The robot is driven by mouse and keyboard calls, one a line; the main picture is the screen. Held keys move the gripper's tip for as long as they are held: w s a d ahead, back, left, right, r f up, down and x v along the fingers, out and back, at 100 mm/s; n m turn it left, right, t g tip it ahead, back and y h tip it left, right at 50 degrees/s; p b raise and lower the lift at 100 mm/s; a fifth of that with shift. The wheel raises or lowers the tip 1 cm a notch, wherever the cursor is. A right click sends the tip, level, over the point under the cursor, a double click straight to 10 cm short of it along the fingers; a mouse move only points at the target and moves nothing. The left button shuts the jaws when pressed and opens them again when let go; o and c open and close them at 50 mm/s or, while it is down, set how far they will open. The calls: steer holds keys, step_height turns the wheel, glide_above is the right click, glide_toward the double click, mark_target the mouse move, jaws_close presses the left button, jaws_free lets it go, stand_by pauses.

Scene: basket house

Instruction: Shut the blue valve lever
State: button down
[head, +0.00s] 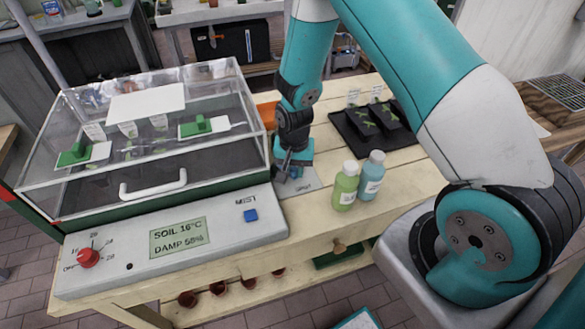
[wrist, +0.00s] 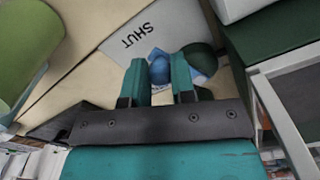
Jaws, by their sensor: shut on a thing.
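The blue valve lever (wrist: 158,55) shows at my fingertips in the wrist view, partly covered by the teal fingers. My gripper (wrist: 160,76) is shut on it. A dark green rounded part (wrist: 199,55) sits just beside the lever. The grey plate (wrist: 130,38) under it carries the word SHUT. In the head view my gripper (head: 292,166) reaches down to the plate (head: 303,184), right of the clear-lidded box. There the gripper mostly hides the lever, and its exact angle cannot be told.
A green bottle (head: 345,186) and a blue bottle (head: 372,176) stand close to the right of the plate. A black tray (head: 352,130) with seedlings lies behind them. The control panel (head: 120,258) and the clear-lidded box (head: 232,100) are on the left.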

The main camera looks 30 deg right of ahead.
mark_target(294, 168)
steer(key=shift+w+r, duration=0.1)
steer(key=shift+w, duration=0.1)
steer(key=c, duration=1)
jaws_free()
steer(key=shift+s, duration=0.15)
step_height(294, 168, up, 17)
steer(key=shift+r+b, duration=0.15)
steer(key=shift+b, duration=0.9)
